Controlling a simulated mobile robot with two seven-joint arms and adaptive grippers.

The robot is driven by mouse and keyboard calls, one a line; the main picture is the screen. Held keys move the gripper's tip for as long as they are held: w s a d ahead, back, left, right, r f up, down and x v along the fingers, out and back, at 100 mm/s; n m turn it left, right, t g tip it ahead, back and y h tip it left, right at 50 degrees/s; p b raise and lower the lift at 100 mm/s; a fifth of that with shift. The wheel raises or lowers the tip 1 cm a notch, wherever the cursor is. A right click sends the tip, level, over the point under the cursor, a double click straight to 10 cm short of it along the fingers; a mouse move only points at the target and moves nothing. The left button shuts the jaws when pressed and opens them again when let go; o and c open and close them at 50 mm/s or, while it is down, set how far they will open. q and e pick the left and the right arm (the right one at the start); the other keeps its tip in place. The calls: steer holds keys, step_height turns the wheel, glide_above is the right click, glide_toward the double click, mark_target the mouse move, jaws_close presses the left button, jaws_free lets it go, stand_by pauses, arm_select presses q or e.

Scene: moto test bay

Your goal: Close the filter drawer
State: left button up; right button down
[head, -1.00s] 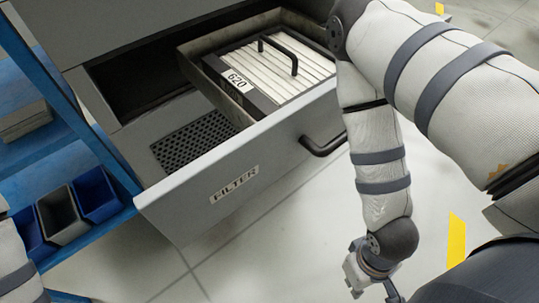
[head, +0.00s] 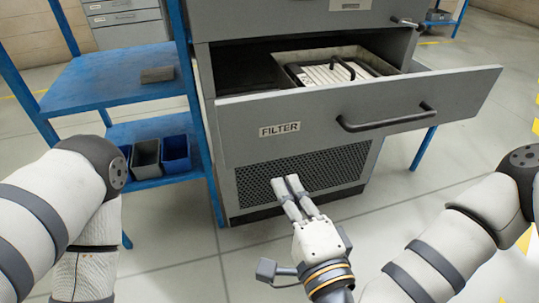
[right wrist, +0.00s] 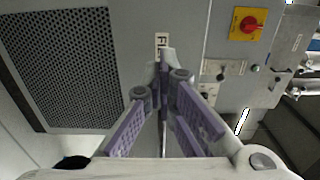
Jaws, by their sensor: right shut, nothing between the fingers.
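The grey filter drawer (head: 300,112) stands pulled out of its cabinet in the head view, with a FILTER label at left and a dark bar handle (head: 388,119) at right. A filter cartridge (head: 320,74) with white pleats and a black handle lies inside it. My right gripper (head: 288,184) is shut and empty, below the drawer front and before the perforated panel. In the right wrist view the shut fingers (right wrist: 166,62) partly cover the label (right wrist: 161,40). I cannot tell whether they touch anything. My left gripper is out of view; its arm shows at left.
A blue shelf (head: 120,78) with small bins (head: 146,156) stands left of the cabinet. The perforated panel (head: 300,178) is under the drawer. A red switch (right wrist: 249,23) on a yellow plate shows in the right wrist view. The floor in front is clear.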

mark_target(262, 135)
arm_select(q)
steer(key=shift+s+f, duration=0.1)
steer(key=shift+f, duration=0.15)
arm_select(e)
steer(key=x, duration=1.3)
steer(key=shift+f, duration=0.1)
steer(key=shift+w, duration=0.1)
